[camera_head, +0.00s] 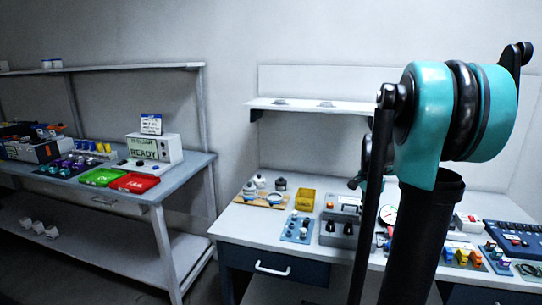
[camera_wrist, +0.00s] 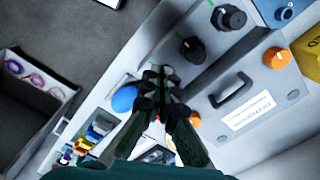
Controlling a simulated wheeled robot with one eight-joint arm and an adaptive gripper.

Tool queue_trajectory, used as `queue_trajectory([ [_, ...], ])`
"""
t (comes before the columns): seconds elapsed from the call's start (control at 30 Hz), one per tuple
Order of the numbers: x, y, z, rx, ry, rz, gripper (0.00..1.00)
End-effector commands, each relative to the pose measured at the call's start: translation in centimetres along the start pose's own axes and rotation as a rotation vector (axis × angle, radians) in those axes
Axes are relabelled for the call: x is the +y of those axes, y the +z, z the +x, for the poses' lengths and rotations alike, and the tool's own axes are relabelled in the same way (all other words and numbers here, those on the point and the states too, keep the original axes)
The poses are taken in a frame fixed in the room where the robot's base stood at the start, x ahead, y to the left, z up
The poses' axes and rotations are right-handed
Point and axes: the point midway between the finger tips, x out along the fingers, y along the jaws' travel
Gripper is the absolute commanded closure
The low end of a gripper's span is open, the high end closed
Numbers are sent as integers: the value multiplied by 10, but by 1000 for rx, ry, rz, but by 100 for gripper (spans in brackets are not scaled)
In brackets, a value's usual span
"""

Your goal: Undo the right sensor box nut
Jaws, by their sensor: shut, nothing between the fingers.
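The grey sensor box (camera_wrist: 215,75) lies right of my gripper in the wrist view, with a black handle, a white label and two orange knobs that look like its nuts. The upper orange nut (camera_wrist: 277,57) is by the yellow bin. The other orange nut (camera_wrist: 195,119), the right one by the head view's layout, is beside my gripper's finger. My gripper (camera_wrist: 163,75) is shut and empty; its tips lie past this nut in the picture. Contact cannot be told. In the head view the box (camera_head: 344,201) is on the bench, partly behind my arm, which hides the gripper's tips.
Two black knobs (camera_wrist: 193,50) (camera_wrist: 230,17) stand close to my fingertips. A blue rounded thing (camera_wrist: 124,97) is left of the gripper. A yellow bin (camera_head: 304,200) is left of the box. A gauge (camera_head: 389,214) and coloured connectors (camera_head: 462,256) are to the right.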

Motion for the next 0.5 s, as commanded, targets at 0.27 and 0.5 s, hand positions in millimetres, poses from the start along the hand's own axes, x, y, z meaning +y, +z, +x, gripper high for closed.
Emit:
queue_trajectory([
  [0.27, 0, 0, -2, 0, 0, 0, 100],
  [0.5, -19, -3, -11, 0, 0, 0, 100],
])
